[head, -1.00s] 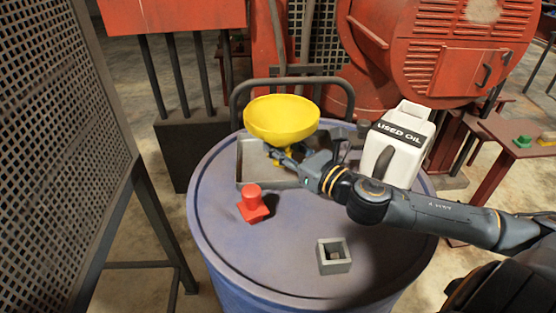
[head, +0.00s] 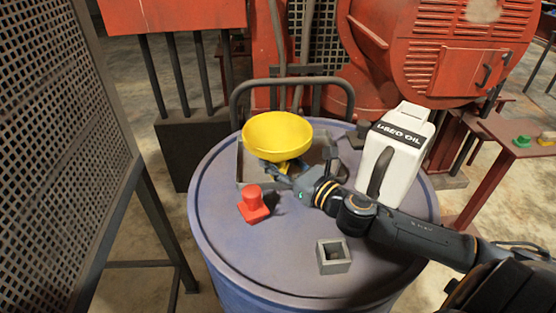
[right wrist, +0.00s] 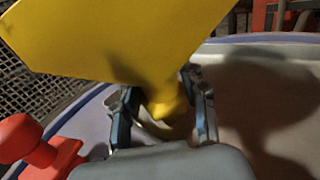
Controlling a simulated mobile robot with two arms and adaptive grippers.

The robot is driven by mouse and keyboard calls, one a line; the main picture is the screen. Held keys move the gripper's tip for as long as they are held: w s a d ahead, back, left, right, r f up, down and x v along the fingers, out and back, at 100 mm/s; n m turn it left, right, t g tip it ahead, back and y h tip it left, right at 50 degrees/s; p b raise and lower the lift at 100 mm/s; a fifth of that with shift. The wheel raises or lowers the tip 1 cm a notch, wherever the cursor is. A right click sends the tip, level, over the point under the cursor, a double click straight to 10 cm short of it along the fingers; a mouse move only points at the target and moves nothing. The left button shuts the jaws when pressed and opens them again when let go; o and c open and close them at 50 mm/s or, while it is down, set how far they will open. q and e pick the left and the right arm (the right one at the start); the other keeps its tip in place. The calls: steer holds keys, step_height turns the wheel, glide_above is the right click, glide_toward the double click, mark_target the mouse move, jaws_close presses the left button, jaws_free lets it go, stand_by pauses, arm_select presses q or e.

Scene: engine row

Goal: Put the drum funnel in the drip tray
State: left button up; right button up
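The yellow drum funnel (head: 277,136) is bowl-up over the grey drip tray (head: 240,172), its spout low within the tray outline. Whether the spout touches the tray floor is hidden. My right gripper (head: 275,170) is at the spout, below the bowl. In the right wrist view my right gripper (right wrist: 163,112) has its fingers apart on either side of the yellow funnel (right wrist: 130,35). A gap shows between the left finger and the spout. My left gripper is not in view.
On the blue drum (head: 290,285), a red plunger-shaped piece (head: 253,205), a grey square socket (head: 333,256) and a white used-oil jug (head: 400,155) stand around the tray. My right arm passes close to the jug. The drum's front left is clear.

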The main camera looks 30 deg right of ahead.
steer(key=shift+r, duration=0.15)
steer(key=shift+s+d, duration=0.1)
steer(key=shift+s, duration=0.25)
steer(key=b+v, duration=0.2)
steer(key=v, duration=0.7)
steer(key=shift+s, duration=0.2)
steer(key=shift+v, duration=1)
